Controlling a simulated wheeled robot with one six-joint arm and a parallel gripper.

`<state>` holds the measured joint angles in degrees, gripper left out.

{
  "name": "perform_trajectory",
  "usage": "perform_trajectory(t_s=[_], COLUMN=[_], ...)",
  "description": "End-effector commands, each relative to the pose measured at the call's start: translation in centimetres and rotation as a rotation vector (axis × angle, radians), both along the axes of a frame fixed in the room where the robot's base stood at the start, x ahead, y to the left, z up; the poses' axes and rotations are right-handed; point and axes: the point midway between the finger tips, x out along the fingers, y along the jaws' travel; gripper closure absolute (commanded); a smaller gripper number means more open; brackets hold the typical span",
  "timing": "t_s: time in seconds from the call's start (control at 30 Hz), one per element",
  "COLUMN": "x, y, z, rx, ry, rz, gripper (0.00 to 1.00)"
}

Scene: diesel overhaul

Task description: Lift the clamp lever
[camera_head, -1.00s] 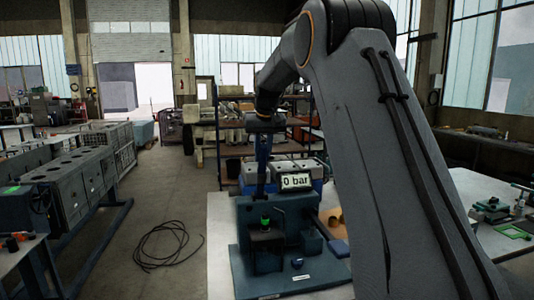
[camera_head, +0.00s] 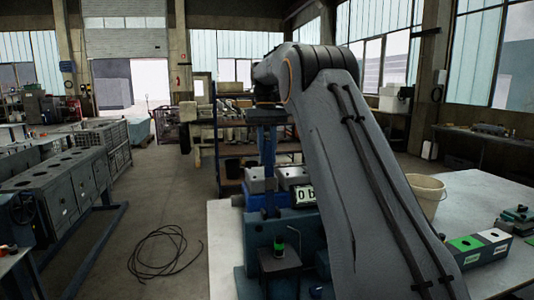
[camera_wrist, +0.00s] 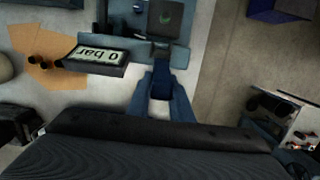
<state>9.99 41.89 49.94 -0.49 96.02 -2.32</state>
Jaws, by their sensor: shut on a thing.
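The blue test stand (camera_head: 255,232) stands on the bench, with a display reading "0 bar" (camera_head: 304,195) partly hidden behind my arm. A green-topped part (camera_head: 280,243) sits on a dark block at its front; it also shows in the wrist view (camera_wrist: 165,17). My gripper (camera_wrist: 162,92) points at the stand, its blue fingers shut on a dark blue bar, which looks like the clamp lever (camera_wrist: 168,62). In the head view my gripper (camera_head: 268,150) is upright above the stand. The lever's pivot and exact angle are hard to make out.
A pale bucket (camera_head: 426,195) and a box with green and white top faces (camera_head: 480,247) stand on the bench at right. A cable coil (camera_head: 165,250) lies on the floor at left. Shelving (camera_head: 235,150) stands behind the stand.

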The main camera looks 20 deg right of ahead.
Motion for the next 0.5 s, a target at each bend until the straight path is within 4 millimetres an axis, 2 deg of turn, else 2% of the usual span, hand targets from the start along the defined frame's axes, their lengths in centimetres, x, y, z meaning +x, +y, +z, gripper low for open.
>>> perform_trajectory(t_s=[0.3, 0.33, 0.43, 0.5], x=[-0.15, -0.17, -0.17, -0.17], y=[-0.26, -0.29, -0.38, -0.46], z=[-0.19, -0.19, -0.18, -0.15], rx=[0.006, 0.006, 0.005, 0.004], ry=[0.006, 0.006, 0.005, 0.004], rz=[-0.005, -0.006, -0.008, -0.009], gripper=[1.0, 0.79, 0.62, 0.62])
